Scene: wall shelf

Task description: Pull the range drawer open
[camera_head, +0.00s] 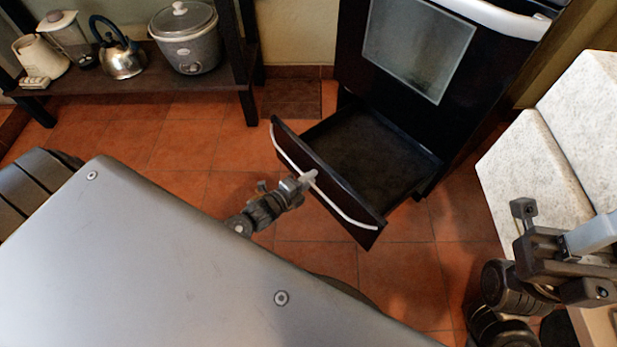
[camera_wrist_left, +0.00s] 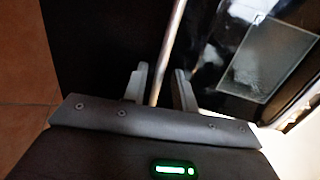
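The range (camera_head: 470,60) is black with a glass oven window and a pale handle. Its bottom drawer (camera_head: 365,160) is pulled out, and its dark, empty-looking inside shows. The drawer front has a long light bar handle (camera_head: 345,213); the bar also shows in the left wrist view (camera_wrist_left: 170,50). My left gripper (camera_head: 310,178) is at the middle of this bar. In the left wrist view its two fingers (camera_wrist_left: 160,88) stand apart on either side of the bar, with a gap visible beside it. My right gripper (camera_head: 590,240) is at the lower right, away from the drawer; its finger opening is unclear.
A dark shelf (camera_head: 150,85) at the upper left holds a slow cooker (camera_head: 186,38), a steel kettle (camera_head: 120,58) and a blender (camera_head: 67,38). A pale speckled counter (camera_head: 560,130) stands at the right, near my right arm. Tiled floor is clear around the drawer.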

